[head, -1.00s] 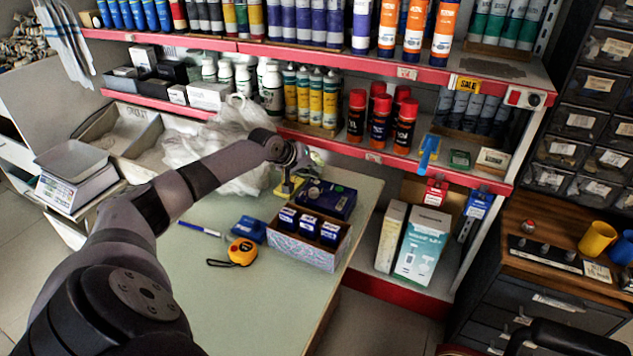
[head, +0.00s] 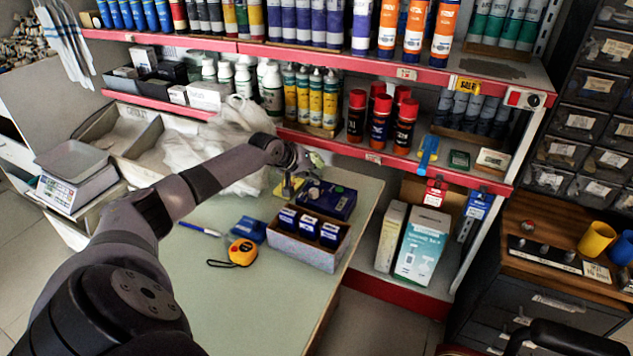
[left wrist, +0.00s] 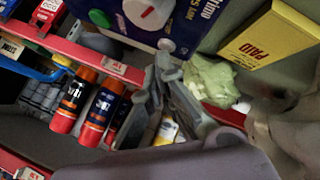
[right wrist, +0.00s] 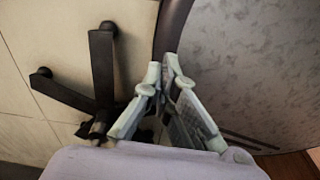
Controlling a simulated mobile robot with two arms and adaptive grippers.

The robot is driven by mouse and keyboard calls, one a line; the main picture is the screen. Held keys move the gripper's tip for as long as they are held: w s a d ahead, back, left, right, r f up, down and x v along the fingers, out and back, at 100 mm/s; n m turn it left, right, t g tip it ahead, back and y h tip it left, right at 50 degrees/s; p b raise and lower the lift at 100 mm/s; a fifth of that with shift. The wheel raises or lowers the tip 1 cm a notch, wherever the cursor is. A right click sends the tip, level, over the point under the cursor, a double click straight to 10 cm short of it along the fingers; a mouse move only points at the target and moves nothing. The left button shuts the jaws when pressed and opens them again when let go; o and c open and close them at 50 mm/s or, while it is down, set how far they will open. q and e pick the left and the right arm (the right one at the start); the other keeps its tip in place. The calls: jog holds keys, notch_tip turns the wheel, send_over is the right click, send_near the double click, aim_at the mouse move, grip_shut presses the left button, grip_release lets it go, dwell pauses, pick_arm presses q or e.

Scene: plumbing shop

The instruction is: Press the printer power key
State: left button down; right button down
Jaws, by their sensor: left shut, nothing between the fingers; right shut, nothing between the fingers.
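The printer (head: 340,203) is a dark blue box on the pale counter, behind an open carton of small blue boxes. In the left wrist view the printer (left wrist: 187,32) fills the top, with a round red-and-white key (left wrist: 150,12) and a green round part (left wrist: 100,18) on its face. My left gripper (head: 297,176) is over the counter, by the printer's back left side. In the left wrist view its shut, empty fingers (left wrist: 166,68) are just below the printer face; contact cannot be told. My right gripper (right wrist: 164,72) is shut and empty, away from the counter.
A yellow PAID box (left wrist: 272,38) and crumpled green paper (left wrist: 210,78) are near the left gripper. The carton (head: 305,248), an orange tape measure (head: 242,252) and a pen (head: 199,229) lie on the counter. A red-edged shelf (head: 400,168) is behind. The front counter is clear.

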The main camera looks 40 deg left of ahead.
aim_at(314, 182)
pick_arm(q)
jog(key=shift+f, duration=0.15)
dwell(0.3)
jog(key=shift+r+p, duration=0.6)
jog(key=shift+p, duration=0.25)
notch_tip(314, 182, up, 6)
jog(key=p, duration=0.6)
jog(key=shift+p, duration=0.35)
jog(key=shift+f, duration=0.1)
